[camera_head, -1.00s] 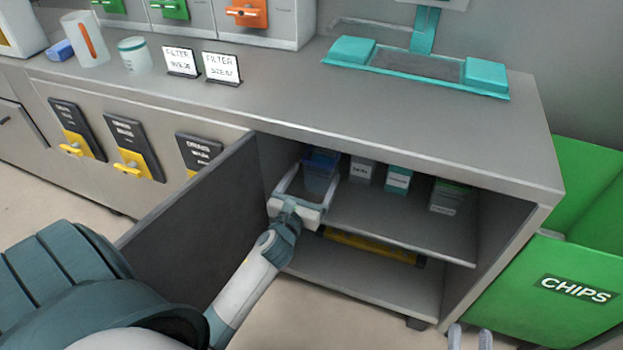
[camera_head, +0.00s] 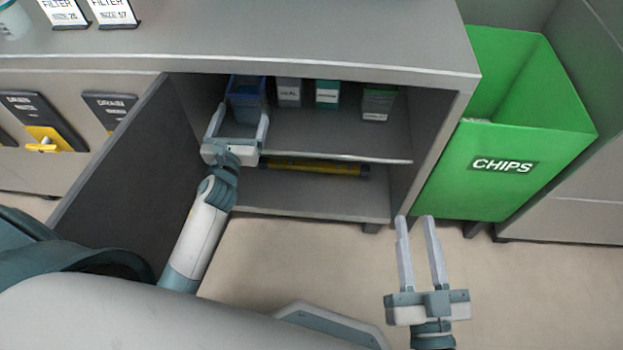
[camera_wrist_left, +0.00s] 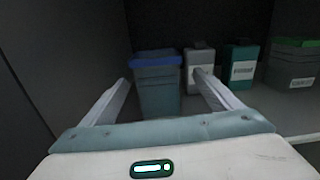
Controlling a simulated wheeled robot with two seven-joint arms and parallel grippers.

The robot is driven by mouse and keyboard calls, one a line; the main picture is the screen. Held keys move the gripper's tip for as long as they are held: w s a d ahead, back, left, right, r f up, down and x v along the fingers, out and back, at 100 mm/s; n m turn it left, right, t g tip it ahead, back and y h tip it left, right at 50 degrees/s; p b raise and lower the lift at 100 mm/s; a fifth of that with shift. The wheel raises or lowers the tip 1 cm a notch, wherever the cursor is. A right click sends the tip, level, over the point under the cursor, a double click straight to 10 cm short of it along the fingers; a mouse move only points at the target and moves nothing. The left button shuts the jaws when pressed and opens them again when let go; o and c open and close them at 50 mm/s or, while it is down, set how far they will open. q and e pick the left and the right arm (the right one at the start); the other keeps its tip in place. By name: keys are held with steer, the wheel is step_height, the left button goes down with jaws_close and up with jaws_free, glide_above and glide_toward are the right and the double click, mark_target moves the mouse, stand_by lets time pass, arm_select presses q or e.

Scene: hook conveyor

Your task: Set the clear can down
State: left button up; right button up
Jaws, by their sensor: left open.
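The clear can, a see-through bluish container with a blue rim (camera_head: 246,101), stands upright at the left of the cabinet's upper shelf; it also shows in the left wrist view (camera_wrist_left: 157,88). My left gripper (camera_head: 239,112) is open, with one finger on each side of the can. In the left wrist view its fingers (camera_wrist_left: 163,76) show gaps to the can. The can's base is partly hidden by the gripper. My right gripper (camera_head: 415,219) is open and empty, in front of the cabinet over the floor.
Several labelled boxes stand on the shelf, including a white one (camera_head: 289,92) and a teal one (camera_head: 327,95). A yellow bar (camera_head: 310,167) lies below. The open door (camera_head: 130,165) is left of my left arm. A green CHIPS bin (camera_head: 505,165) stands right.

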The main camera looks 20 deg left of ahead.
arm_select(q)
steer(key=s+d+r+n+h, duration=0.1)
steer(key=s+d+n+h, duration=0.3)
steer(key=s+d+n, duration=0.4)
steer(key=s+d+n+h, duration=0.3)
steer(key=d+n, duration=0.3)
steer(key=d, duration=0.5)
steer(key=s+d+r+n+h, duration=0.4)
steer(key=s+d+r+n, duration=0.3)
steer(key=n, duration=0.8)
steer(key=s+d, duration=0.3)
steer(key=s, duration=0.1)
steer(key=shift+s+d+r+n+t, duration=0.25)
steer(key=shift+s+r+n+t, duration=0.05)
steer(key=shift+r+n, duration=0.1)
